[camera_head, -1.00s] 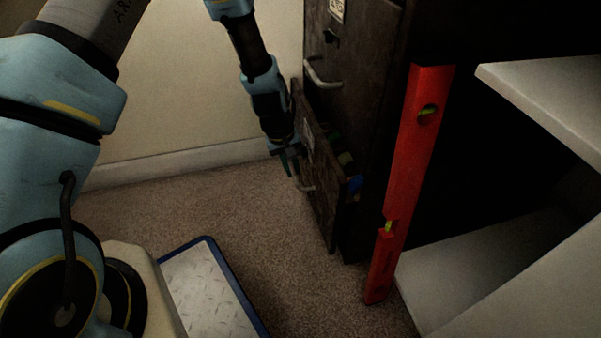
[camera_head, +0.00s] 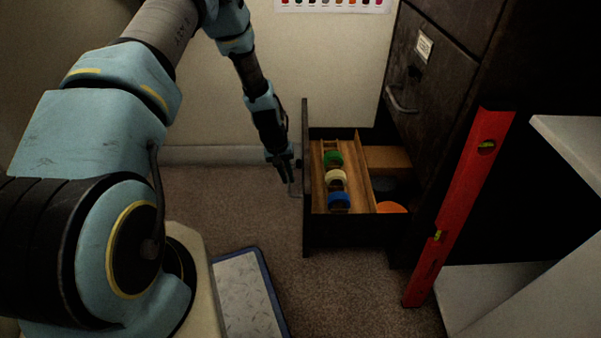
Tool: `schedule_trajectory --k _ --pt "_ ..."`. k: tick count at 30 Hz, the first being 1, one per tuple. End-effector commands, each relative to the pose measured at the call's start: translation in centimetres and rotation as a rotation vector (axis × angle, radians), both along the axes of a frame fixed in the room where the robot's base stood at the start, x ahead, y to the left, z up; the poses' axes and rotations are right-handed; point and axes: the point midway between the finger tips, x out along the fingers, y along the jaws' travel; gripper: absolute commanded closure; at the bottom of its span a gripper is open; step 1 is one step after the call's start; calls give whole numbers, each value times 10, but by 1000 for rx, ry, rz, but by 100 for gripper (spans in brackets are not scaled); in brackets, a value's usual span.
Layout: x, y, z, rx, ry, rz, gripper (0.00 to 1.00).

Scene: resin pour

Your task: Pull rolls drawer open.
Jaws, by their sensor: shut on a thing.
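The rolls drawer (camera_head: 350,232) is the bottom drawer of the dark cabinet (camera_head: 437,110) and stands well out from it. Inside it a wooden tray holds a green roll (camera_head: 333,158), a cream roll (camera_head: 336,179) and a blue roll (camera_head: 339,201). An orange round thing (camera_head: 391,207) lies to their right, partly hidden. My gripper (camera_head: 288,182) is at the outer side of the drawer front, shut on the drawer's handle (camera_head: 295,193). The fingers are small and dark in this view.
A red spirit level (camera_head: 461,205) leans upright against the cabinet at the right. White shelves (camera_head: 500,290) stand beyond it. A blue-edged metal plate (camera_head: 245,293) lies on the carpet near my base. Carpet (camera_head: 225,215) left of the drawer is clear.

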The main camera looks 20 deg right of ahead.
Motion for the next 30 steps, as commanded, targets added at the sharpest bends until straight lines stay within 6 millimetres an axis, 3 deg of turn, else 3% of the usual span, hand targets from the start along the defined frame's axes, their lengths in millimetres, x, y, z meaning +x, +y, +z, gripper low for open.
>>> schedule_trajectory --k 16,17,20,30 --pt "2 10 -1 1 3 -2 100" --pt "2 10 -1 1 4 -1 83" --pt "2 9 0 1 3 -1 73" --pt "4 10 7 0 1 0 73"
